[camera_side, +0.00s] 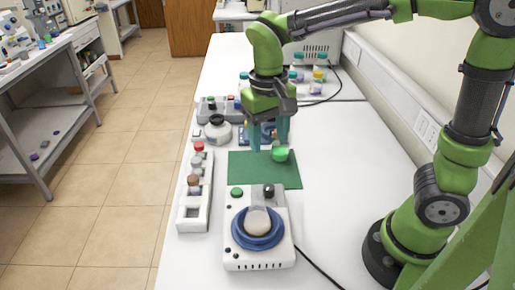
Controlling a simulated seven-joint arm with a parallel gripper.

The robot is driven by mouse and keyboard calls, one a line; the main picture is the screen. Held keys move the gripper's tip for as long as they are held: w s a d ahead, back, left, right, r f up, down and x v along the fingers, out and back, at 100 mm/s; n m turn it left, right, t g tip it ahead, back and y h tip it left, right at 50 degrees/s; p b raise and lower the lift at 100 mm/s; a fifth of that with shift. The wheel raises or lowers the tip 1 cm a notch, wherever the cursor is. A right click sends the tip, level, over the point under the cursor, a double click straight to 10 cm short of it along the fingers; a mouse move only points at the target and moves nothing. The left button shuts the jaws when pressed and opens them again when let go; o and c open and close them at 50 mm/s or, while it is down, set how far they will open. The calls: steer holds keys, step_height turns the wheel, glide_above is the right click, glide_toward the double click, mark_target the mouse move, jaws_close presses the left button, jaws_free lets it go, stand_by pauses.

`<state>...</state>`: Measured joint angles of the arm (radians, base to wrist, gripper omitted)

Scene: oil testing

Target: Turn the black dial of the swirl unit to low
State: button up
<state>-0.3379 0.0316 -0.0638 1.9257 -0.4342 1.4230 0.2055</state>
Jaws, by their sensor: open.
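The swirl unit (259,262) is a white box at the front of the bench, with a blue round platform (238,236) holding a pale disc (257,221). Its black dial (269,190) is a small knob at the back right of its top, and a green button (237,192) is at the back left. The dial's setting is too small to read. My gripper (269,144) points down with its teal fingers apart. It is behind the dial in this view, over the back of the green mat (240,168), and nothing shows held between the fingers.
A green-capped item (280,154) is by the fingertips; whether it touches them is unclear. A white rack (191,222) with several capped vials stands left of the swirl unit. A round white device (217,130) and more bottles stand behind. The bench right of the mat is clear.

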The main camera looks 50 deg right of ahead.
step_height(320, 180, up, 3)
steer(key=shift+f, duration=0.2)
steer(key=s+d+r+t+y, duration=0.1)
steer(key=s+d+t+y, duration=0.1)
steer(key=s+d+t, duration=0.3)
steer(key=s+t, duration=0.2)
steer(key=s, duration=0.1)
steer(key=shift+s+r, duration=0.25)
steer(key=shift+d, duration=0.1)
stand_by(0.9)
